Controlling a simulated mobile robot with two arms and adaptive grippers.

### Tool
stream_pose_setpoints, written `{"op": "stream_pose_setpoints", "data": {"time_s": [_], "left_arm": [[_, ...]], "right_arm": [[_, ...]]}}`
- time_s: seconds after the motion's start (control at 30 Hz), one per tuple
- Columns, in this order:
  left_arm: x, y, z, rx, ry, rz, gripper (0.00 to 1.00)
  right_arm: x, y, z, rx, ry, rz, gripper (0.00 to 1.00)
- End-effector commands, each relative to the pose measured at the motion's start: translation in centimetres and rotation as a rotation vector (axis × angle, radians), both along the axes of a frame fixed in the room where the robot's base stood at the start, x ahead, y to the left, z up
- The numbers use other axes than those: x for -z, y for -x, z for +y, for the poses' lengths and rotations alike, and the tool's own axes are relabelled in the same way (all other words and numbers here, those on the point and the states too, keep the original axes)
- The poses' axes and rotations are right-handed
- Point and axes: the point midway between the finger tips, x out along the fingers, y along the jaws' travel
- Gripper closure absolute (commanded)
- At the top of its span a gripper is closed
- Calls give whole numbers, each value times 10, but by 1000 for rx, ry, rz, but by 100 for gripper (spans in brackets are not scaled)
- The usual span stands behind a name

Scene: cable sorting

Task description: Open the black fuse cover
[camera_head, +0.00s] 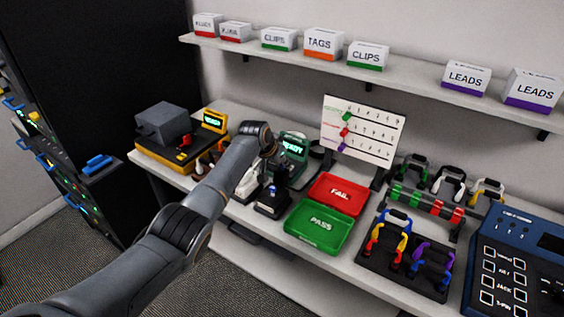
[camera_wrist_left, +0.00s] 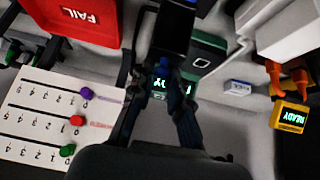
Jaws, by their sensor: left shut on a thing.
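My left gripper (camera_head: 273,178) reaches down over a small black device (camera_head: 271,206) on the bench, left of the green PASS tray. In the left wrist view the fingers of my gripper (camera_wrist_left: 162,78) come together at a black part, which I take for the black fuse cover (camera_wrist_left: 175,30), with a small blue piece showing at the fingertips. The gripper is shut on it. My fingers and wrist hide much of the cover, and I cannot tell how far it is raised. My right gripper is not in view.
A red FAIL tray (camera_head: 338,194) and green PASS tray (camera_head: 318,228) lie to the right. A green READY display (camera_head: 293,145) stands behind the gripper. A white board (camera_head: 361,130) with colored knobs stands behind the trays. A yellow-based device (camera_head: 165,150) is at the left.

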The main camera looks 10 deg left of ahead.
Motion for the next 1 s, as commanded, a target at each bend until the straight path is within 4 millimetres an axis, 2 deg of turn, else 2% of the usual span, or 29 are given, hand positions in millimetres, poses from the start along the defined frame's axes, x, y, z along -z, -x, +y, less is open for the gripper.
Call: {"op": "stream_pose_setpoints", "data": {"time_s": [0.03, 0.57, 0.6, 0.67, 1.0], "left_arm": [[-8, -5, -2, 1, 6, -21, 100], [-9, -5, -3, 2, 6, -24, 100], [-9, -5, -3, 2, 6, -25, 76], [-8, -5, -2, 1, 5, -24, 64], [-3, -2, -1, 0, 3, -12, 62]], "right_arm": [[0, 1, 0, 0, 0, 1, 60], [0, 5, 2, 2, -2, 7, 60], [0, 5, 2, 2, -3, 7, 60], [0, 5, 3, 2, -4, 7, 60], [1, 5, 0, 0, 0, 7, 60]]}}
